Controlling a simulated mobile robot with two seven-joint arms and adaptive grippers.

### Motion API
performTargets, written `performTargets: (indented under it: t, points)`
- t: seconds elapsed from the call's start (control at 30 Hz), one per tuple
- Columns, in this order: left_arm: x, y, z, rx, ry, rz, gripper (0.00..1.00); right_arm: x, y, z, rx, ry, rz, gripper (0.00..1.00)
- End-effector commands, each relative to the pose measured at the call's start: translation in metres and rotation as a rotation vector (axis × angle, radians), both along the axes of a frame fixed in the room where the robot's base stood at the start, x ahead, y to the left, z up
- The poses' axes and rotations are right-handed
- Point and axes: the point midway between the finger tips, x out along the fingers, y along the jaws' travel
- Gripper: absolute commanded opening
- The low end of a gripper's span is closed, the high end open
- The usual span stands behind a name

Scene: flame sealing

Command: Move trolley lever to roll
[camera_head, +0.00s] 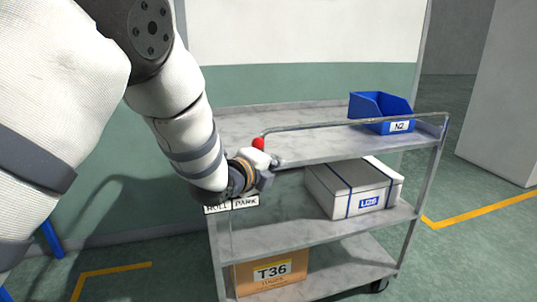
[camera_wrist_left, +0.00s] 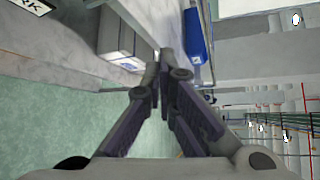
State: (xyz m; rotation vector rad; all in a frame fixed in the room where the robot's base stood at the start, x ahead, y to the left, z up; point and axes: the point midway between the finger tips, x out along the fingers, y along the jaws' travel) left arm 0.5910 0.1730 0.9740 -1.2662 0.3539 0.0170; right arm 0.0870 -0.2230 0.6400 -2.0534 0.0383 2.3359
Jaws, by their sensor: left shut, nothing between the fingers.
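The trolley (camera_head: 315,236) is a grey three-shelf cart with a metal rail. A red knob (camera_head: 258,143), likely the lever's end, shows at the near left end of its top shelf. A ROLL label, partly hidden by my arm, and a PARK label (camera_head: 245,201) sit below it on the trolley's left side. My left gripper (camera_head: 268,180) is just below the red knob, in front of the trolley's left end, shut and empty. In the left wrist view its fingertips (camera_wrist_left: 163,62) meet with nothing between them. The lever's shaft is hard to make out. My right gripper is out of view.
A blue bin marked N2 (camera_head: 381,108) stands on the top shelf. A white strapped box (camera_head: 345,187) is on the middle shelf and a cardboard box marked T36 (camera_head: 271,274) on the bottom one. A wall is behind; floor at right is clear.

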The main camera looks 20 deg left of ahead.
Motion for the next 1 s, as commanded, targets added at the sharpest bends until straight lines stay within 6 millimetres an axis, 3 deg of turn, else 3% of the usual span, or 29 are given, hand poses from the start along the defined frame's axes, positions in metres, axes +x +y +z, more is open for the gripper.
performTargets:
  t: [0.27, 0.33, 0.5, 1.0]
  points:
    - [0.054, -0.006, -0.021, -0.004, 0.007, 0.004, 0.0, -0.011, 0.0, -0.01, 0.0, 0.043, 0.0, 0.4]
    - [0.051, 0.008, -0.008, -0.004, -0.001, 0.006, 0.0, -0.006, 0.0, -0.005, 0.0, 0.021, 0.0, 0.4]
    - [0.049, 0.024, 0.0, -0.001, -0.004, 0.002, 0.0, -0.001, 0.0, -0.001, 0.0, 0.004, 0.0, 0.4]
    - [0.05, 0.028, -0.003, -0.004, 0.0, 0.001, 0.0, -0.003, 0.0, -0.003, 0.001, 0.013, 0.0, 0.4]
